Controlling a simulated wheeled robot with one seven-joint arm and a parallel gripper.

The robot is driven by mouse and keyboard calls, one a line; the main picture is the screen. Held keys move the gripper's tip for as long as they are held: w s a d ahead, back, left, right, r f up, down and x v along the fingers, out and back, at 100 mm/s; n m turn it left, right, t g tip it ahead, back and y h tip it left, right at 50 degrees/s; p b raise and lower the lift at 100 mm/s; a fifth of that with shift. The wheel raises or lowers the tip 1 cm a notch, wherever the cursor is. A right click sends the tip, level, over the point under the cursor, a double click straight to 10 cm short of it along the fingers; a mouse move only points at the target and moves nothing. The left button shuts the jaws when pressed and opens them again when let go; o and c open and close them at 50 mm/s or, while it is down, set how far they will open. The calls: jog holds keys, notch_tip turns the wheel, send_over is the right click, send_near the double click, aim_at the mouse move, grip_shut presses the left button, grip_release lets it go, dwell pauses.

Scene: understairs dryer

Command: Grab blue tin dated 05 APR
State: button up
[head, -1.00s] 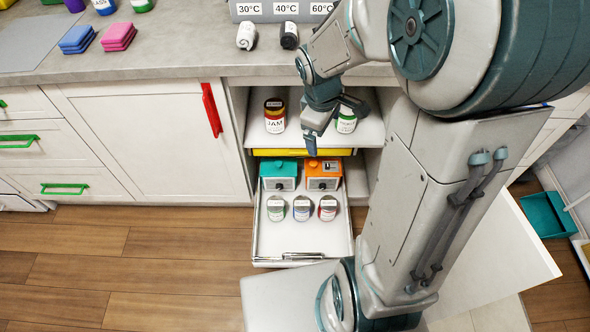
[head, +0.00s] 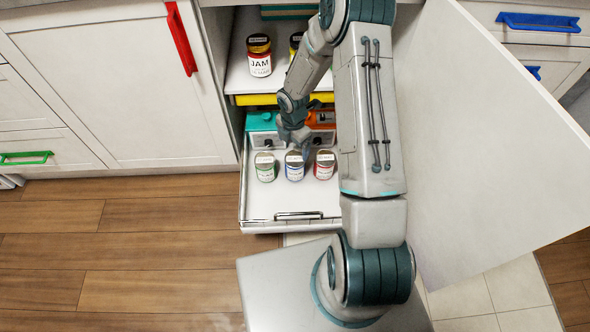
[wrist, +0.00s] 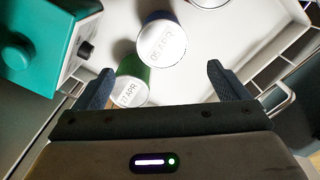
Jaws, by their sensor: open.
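The blue tin (head: 294,167) stands upright in the pulled-out drawer, in the middle of a row of three tins. In the wrist view the blue tin (wrist: 162,42) has a pale lid reading 05 APR. The red tin (head: 324,166) stands to the right. My gripper (wrist: 160,72) is open and empty. In the head view my gripper (head: 296,141) is just behind and above the blue tin; contact cannot be told.
A teal box (head: 263,123) and an orange box (head: 321,120) stand behind the tins. Above is a shelf with a jam jar (head: 259,56). An open cabinet door (head: 480,130) is on the right. The drawer's front part (head: 270,205) is bare.

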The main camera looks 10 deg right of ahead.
aim_at(294, 159)
notch_tip(294, 159, down, 8)
jog(key=shift+r+b, duration=0.1)
jog(key=shift+b, duration=1.1)
jog(key=f+b, duration=0.2)
jog(key=f, duration=0.3)
jog(key=shift+d+f+b, duration=0.15)
jog(key=shift+d+b, duration=0.05)
jog(key=shift+b, duration=0.2)
jog(key=c, duration=1.4)
